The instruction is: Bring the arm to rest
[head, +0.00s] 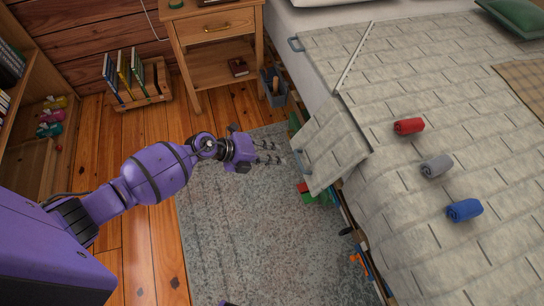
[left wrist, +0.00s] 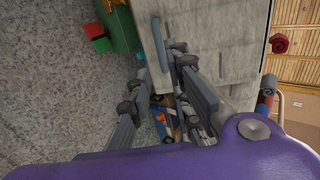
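My left gripper (head: 272,152) reaches in from the left over the grey rug, its two fingers spread with nothing between them that I can see held. Its fingers also show in the left wrist view (left wrist: 160,82). A patterned grey bedspread flap (head: 333,148) hangs at the bed's side, just right of the fingertips. A blue loop handle (head: 301,160) is on the flap's near edge. In the left wrist view the blue loop (left wrist: 160,44) lies beyond and between the fingertips; I cannot tell whether they touch. My right gripper is not in view.
The bed (head: 430,100) fills the right side, with red (head: 409,126), grey (head: 437,165) and blue (head: 465,210) rolls on it. A nightstand (head: 215,40), book rack (head: 135,80) and bookshelf (head: 30,130) stand at the back and left. The rug (head: 245,240) is mostly clear.

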